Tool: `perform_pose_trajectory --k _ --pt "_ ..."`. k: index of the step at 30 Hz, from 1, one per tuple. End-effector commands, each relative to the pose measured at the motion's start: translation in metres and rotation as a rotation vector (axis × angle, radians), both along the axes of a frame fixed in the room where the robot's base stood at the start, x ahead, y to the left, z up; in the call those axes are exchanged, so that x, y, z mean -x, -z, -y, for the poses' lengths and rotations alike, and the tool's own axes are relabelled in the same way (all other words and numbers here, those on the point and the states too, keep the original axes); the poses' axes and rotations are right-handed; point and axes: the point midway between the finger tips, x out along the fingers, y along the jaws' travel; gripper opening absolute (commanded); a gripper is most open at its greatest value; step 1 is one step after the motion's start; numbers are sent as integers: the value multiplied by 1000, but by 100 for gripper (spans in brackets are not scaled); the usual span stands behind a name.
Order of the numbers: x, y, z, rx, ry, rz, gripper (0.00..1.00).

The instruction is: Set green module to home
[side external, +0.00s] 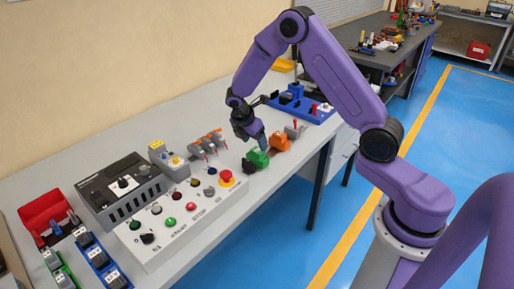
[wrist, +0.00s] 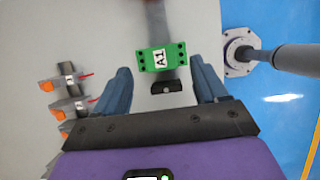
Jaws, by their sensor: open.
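The green module (wrist: 161,57), labelled A1, lies between and just beyond the fingertips of my gripper (wrist: 160,66) in the wrist view. The fingers are open, with a gap on each side of the module. A small black block (wrist: 168,87) with a round spot sits close beside it, nearer the palm. In the side external view the green module (side external: 258,158) is near the table's front edge, just below my gripper (side external: 258,140). Whether the fingertips reach down around it is unclear. No label reading "home" is legible.
An orange module (side external: 280,142) stands right behind the green one. Grey units with orange levers (side external: 208,143) stand to the left. A white button panel (side external: 180,215) with a red knob is in front. A blue tray (side external: 300,105) lies farther back.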

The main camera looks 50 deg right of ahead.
Motion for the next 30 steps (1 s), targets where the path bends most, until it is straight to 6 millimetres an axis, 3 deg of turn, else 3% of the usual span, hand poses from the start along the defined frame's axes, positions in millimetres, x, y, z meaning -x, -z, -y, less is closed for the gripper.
perform_pose_trajectory --k 3,9,20,21,23,27,30 --pt "1 19 8 -1 0 -3 72" --pt "0 37 16 0 1 0 72" --pt "0 42 17 0 0 1 72" --pt "0 42 17 0 0 1 69" --pt "0 42 17 0 0 1 49" --pt "0 42 17 0 0 1 4" --pt "0 42 17 0 0 1 0"
